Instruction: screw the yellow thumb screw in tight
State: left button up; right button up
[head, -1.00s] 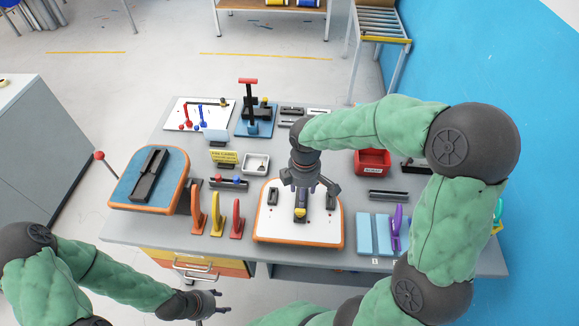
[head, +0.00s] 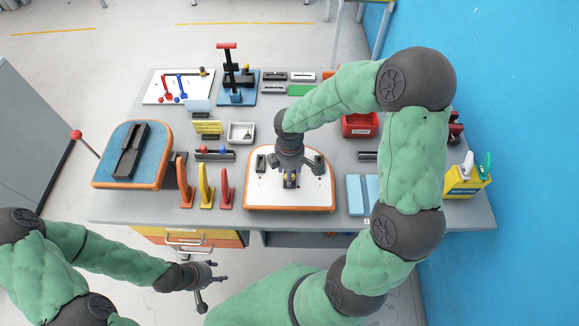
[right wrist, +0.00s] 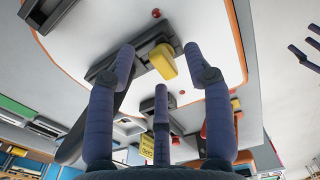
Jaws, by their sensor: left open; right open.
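The yellow thumb screw (right wrist: 164,62) sits on a dark block (right wrist: 142,50) fixed to the white orange-edged board (head: 262,190). In the right wrist view its yellow head lies between the spread fingers of my right gripper (right wrist: 157,48), which is open, and I see no finger clearly touching it. In the head view my right gripper (head: 291,168) points down over the board and hides most of the screw and block. My left gripper (head: 212,290) is open and empty in front of the table, left of the board. How deep the screw sits is hidden.
Red, yellow and orange upright handles (head: 206,188) stand left of the board. A blue board with a black block (head: 130,150) lies at the far left. A red bin (head: 358,126) and light blue panels (head: 357,195) are on the right. Bare table shows between them.

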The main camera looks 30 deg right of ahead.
jog(key=shift+f, duration=0.15)
grip_shut()
jog(key=c, duration=0.9)
grip_release()
grip_shut()
jog(key=shift+f+m+b, duration=0.1)
jog(key=shift+m+b, duration=0.8)
jog(key=shift+m, duration=0.3)
jog(key=shift+s+d+m, duration=0.1)
jog(key=shift+m, duration=0.4)
